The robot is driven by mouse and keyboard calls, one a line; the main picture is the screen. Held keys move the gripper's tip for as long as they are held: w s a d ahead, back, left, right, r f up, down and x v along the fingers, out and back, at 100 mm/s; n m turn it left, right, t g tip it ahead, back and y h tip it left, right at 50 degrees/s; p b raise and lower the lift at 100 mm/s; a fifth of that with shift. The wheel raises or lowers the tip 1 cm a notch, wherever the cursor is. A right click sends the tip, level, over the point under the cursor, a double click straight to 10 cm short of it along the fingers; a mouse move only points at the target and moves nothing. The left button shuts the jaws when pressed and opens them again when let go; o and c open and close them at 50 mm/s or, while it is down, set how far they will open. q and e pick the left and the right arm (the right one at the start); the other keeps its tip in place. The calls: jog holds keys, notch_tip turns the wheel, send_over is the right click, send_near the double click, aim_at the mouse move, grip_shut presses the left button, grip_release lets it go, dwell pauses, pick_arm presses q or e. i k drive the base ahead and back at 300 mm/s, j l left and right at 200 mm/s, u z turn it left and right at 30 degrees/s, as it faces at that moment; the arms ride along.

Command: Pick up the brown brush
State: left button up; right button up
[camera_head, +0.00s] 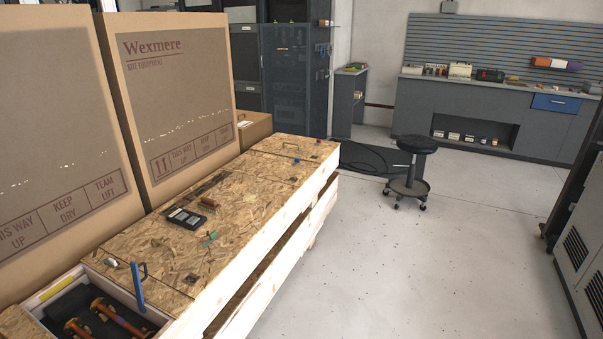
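A small reddish-brown object (208,203), which looks like the brown brush, lies on the chipboard top of a long wooden crate (160,235). It is too small here to make out bristles. It lies just beyond a black handheld device (186,218) and seems apart from it. Neither of my grippers is in view.
A green-tipped item (211,236) and small parts lie nearby. A blue handle (137,286) stands by the crate's open near compartment. Tall cartons (180,95) line the crate's left side.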

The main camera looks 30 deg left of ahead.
aim_at(211, 206)
jog(key=i+l+u, duration=0.1)
jog(key=i+u, duration=0.3)
jog(key=i, duration=0.15)
jog(key=i+l+u, duration=0.3)
jog(key=i+u, duration=0.15)
jog(key=i+l+u, duration=0.4)
jog(key=i+l, duration=0.1)
jog(key=i, duration=0.1)
